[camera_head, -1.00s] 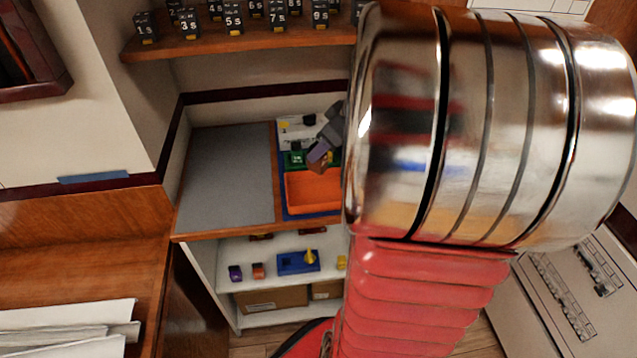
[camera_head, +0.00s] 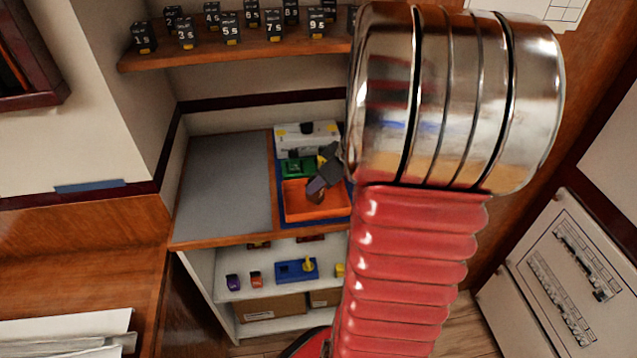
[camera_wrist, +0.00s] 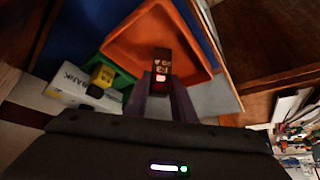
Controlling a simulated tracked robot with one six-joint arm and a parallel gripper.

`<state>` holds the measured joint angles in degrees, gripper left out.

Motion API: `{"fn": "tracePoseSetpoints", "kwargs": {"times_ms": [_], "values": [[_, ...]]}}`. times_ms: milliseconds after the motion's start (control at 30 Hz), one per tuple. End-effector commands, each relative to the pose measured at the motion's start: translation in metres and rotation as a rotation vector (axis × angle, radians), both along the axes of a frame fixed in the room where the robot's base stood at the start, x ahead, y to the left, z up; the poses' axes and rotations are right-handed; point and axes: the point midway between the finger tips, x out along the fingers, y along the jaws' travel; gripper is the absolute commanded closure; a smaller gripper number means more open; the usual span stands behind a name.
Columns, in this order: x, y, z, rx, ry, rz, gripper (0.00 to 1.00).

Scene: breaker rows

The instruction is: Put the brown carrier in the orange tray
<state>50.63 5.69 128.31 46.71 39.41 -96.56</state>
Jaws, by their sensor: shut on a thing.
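My gripper (camera_head: 318,184) is shut on the brown carrier (camera_head: 317,197), which shows as a small dark patch against the orange tray (camera_head: 295,208) in the head view. In the wrist view, the carrier (camera_wrist: 161,64) stands out between the two purple-grey fingers of my gripper (camera_wrist: 161,95); it has light markings and a small red lit spot. The orange tray (camera_wrist: 124,44) lies behind it in that view, its floor open around the carrier. Whether the carrier touches the tray floor I cannot tell.
A green holder (camera_head: 296,168) and a white unit (camera_head: 292,136) sit behind the tray on a blue base. A yellow piece (camera_wrist: 102,78) shows by the green holder. A bare grey mat (camera_head: 228,180) lies left. A shelf of numbered black blocks (camera_head: 230,50) hangs above.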

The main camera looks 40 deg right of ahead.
Motion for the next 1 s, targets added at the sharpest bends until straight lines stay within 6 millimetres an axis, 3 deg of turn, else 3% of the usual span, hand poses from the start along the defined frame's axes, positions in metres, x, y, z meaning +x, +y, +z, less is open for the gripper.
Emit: {"fn": "tracePoseSetpoints", "kwargs": {"times_ms": [433,467,500,700,1000], "values": [[0.0004,0.0005,-0.0061,0.0,-0.001,0.001,1.0],[0.0003,0.0006,-0.0058,0.0,-0.001,0.001,0.75],[0.0004,0.0006,-0.0057,0.0,-0.001,0.001,0.72],[0.0005,0.0006,-0.0057,0.0,-0.001,0.001,0.58],[0.0005,0.0005,-0.004,-0.002,-0.001,0.001,0.58]]}}
